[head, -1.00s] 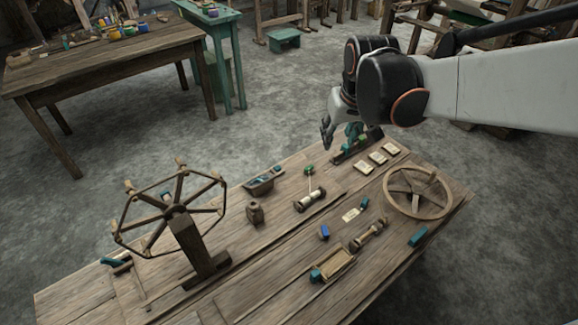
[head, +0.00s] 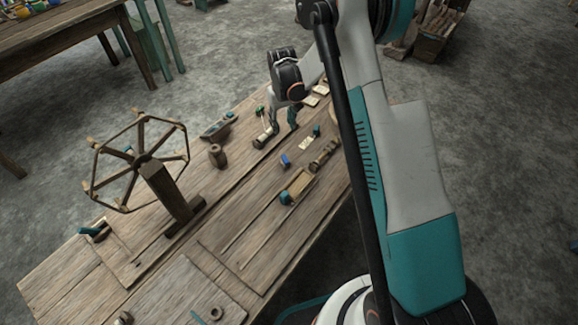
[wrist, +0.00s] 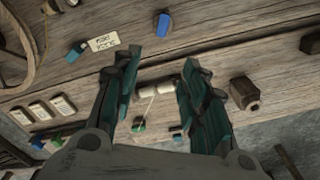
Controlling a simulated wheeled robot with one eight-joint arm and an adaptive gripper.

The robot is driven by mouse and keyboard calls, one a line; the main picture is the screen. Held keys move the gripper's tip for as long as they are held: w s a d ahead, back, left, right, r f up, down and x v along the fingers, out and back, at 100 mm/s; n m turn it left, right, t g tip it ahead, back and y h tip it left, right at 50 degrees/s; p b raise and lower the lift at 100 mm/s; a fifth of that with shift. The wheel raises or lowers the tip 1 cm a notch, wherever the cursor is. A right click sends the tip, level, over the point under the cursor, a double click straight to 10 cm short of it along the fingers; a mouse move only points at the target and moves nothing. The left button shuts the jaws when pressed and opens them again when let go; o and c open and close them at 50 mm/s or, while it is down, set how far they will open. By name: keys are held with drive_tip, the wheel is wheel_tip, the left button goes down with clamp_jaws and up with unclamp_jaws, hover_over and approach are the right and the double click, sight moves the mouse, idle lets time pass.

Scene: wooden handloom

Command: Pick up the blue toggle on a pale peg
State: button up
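My gripper (head: 282,124) is over the bench, farther back than the blue piece. In the wrist view my gripper (wrist: 158,60) is open, its two teal fingers wide apart with nothing held. A thread spool (wrist: 156,88) shows between and below them.
A wooden reel (head: 165,190) and a brown pot (head: 217,155) stand to the left. The front boards are mostly clear.

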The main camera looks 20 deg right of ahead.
drive_tip(key=b, duration=0.3)
hover_over(285, 157)
wheel_tip(285, 157, down, 12)
drive_tip(key=shift+r, duration=0.2)
drive_tip(key=shift+a+f+b, duration=0.1)
drive_tip(key=shift+f+b, duration=1.35)
drive_tip(key=shift+f, duration=1.4)
drive_tip(key=shift+r, duration=0.1)
drive_tip(key=c, duration=0.8)
drive_tip(key=shift+c, duration=0.2)
